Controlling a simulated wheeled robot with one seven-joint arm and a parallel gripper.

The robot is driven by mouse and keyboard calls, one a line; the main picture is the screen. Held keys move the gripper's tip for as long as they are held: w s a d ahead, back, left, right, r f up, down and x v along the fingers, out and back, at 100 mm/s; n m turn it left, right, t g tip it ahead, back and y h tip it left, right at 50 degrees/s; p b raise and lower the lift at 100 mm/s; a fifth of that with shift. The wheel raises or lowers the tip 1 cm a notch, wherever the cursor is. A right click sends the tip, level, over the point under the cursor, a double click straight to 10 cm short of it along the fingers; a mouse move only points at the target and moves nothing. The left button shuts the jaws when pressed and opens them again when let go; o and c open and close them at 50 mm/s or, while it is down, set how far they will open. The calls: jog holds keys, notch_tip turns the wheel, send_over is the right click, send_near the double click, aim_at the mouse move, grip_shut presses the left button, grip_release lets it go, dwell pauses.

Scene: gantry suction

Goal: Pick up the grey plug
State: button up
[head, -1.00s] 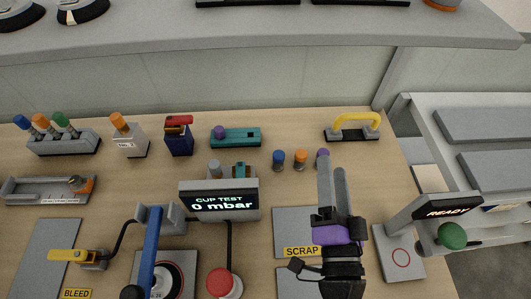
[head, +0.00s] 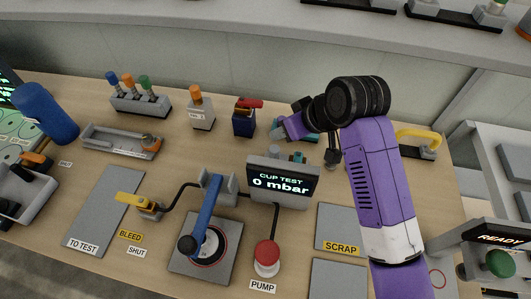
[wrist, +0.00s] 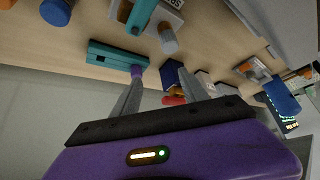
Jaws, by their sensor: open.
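The grey plug (wrist: 168,40) is a short grey cylinder beside a teal block (wrist: 142,14) on a grey base in the wrist view. In the head view the grey plug (head: 272,152) mostly hides behind the cup test display (head: 283,178); only its top shows. My gripper (wrist: 160,78) is open and empty, with both fingers showing in the wrist view. The plug appears above the fingertips in that view, apart from them. In the head view my gripper (head: 278,133) hangs behind the display, near the teal fixture and the dark blue box.
A teal fixture (wrist: 112,57) with a purple plug (wrist: 137,71) is close to the fingers. A dark blue box (head: 243,123) with a red top stands left of my gripper. Blue (wrist: 56,11) and orange loose plugs stand nearby. A yellow handle (head: 418,138) is at right.

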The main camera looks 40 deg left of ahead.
aim_at(275, 149)
jog(key=shift+s+a+f+n+g+h+p, duration=0.15)
jog(key=shift+s+a+f+n+h+p, duration=0.25)
jog(key=shift+f, duration=0.6)
jog(key=shift+s+a+f+n+g+h+p, duration=0.15)
jog(key=shift+s+f+n+h+p, duration=0.25)
jog(key=shift+f+h, duration=0.5)
jog(key=shift+s+a+f+n+g+h+p, duration=0.25)
jog(key=shift+s+f+n+h, duration=0.2)
jog(key=shift+f, duration=0.7)
jog(key=shift+d, duration=0.15)
grip_shut()
